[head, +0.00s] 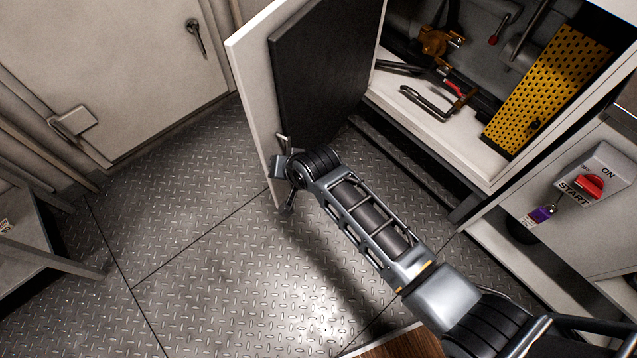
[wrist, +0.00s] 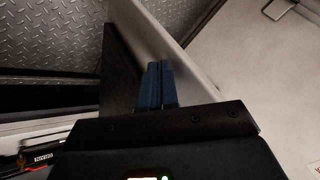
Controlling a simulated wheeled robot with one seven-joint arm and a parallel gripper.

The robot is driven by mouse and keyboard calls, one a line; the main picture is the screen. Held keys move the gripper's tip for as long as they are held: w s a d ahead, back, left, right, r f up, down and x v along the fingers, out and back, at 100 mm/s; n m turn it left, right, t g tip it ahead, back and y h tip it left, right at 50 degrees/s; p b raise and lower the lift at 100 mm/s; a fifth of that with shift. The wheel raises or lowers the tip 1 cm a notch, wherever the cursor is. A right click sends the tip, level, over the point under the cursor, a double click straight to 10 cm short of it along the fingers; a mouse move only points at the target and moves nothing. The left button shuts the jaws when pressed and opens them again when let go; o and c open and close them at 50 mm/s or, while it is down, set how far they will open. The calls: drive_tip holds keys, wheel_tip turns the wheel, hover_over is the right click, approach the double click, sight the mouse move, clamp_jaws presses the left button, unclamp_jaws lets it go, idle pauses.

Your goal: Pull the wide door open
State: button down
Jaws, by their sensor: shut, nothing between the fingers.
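The wide door (head: 247,75) is white with a thick dark panel (head: 325,70) on its inner face. It stands swung well open from the cabinet, in the upper middle of the head view. In the wrist view the door (wrist: 190,68) runs diagonally, with the dark panel (wrist: 120,65) on its left. My gripper (wrist: 158,68) is shut, its two blue fingers together with nothing between them. It is at the door's inner side, by the lower free edge. I cannot tell whether the fingers touch the door. In the head view the fingertips are hard to make out.
The open cabinet shelf (head: 470,150) holds a clamp (head: 430,102), other tools and a yellow perforated plate (head: 550,85). A panel with a red switch (head: 589,186) is at the right. A closed wall door (head: 120,70) is at the left. The metal floor (head: 200,260) between is clear.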

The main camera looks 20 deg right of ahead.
drive_tip(key=w+a+m+h+b, duration=0.1)
drive_tip(key=w+a+b, duration=0.3)
drive_tip(key=w, duration=0.3)
drive_tip(key=w+a+m+h+b, duration=0.1)
drive_tip(key=w+a+m+b, duration=0.1)
drive_tip(key=w+a+b, duration=0.3)
drive_tip(key=shift+w+a+t+b, duration=0.3)
drive_tip(key=shift+w+b, duration=0.25)
drive_tip(key=shift+w, duration=0.6)
drive_tip(key=shift+d, duration=0.1)
